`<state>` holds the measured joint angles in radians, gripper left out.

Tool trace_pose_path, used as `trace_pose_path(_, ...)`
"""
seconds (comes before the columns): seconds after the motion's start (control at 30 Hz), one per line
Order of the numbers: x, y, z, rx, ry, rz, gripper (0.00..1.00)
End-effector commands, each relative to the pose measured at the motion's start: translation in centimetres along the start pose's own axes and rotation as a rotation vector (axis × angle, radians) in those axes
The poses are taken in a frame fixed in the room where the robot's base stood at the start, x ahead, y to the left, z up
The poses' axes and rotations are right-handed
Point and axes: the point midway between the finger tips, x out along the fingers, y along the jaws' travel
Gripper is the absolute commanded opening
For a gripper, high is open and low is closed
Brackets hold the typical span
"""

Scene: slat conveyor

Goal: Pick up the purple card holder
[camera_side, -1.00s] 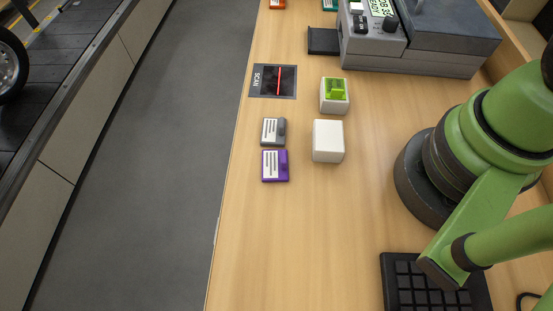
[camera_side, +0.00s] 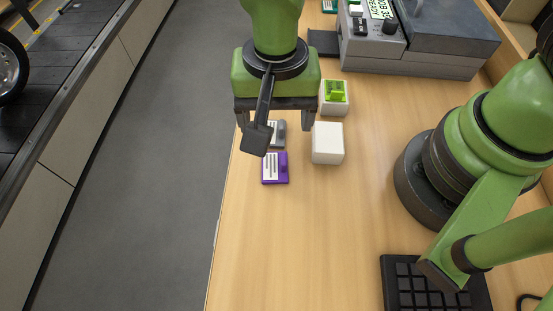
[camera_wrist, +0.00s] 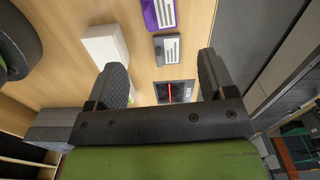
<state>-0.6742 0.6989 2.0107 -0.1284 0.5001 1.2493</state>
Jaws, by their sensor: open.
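The purple card holder (camera_side: 282,168) lies flat on the wooden counter in the side view, with a white striped label. It also shows at the top edge of the wrist view (camera_wrist: 151,14), partly cut off. A grey card holder (camera_side: 282,133) lies just behind it, partly covered by my gripper in the side view and whole in the wrist view (camera_wrist: 167,48). My gripper (camera_side: 275,124) is open and empty above the counter, pointing down. In the wrist view its two fingers (camera_wrist: 162,72) stand wide apart, with the purple holder beyond them.
A white block (camera_side: 328,143) stands right of the holders. Behind it a lime-green holder (camera_side: 335,91) sits on another white block (camera_side: 334,109). A grey machine (camera_side: 420,55) is at the back.

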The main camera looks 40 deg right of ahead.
Motion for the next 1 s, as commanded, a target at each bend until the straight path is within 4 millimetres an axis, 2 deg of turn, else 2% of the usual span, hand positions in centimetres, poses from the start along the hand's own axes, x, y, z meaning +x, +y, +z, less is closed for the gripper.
trace_pose_path(0.1,2.0,0.1,0.0,0.002,-0.002,0.005,0.77)
trace_pose_path(0.37,4.2,0.0,0.1,0.001,-0.001,0.002,0.77)
trace_pose_path(0.63,8.0,-0.2,0.6,0.001,-0.002,0.003,0.77)
trace_pose_path(0.77,8.8,-0.2,0.6,0.002,-0.002,0.0,0.77)
trace_pose_path(0.97,8.8,-0.2,0.6,0.002,-0.002,-0.001,0.77)
trace_pose_path(1.0,8.8,-0.2,0.6,0.002,-0.002,-0.001,0.72)
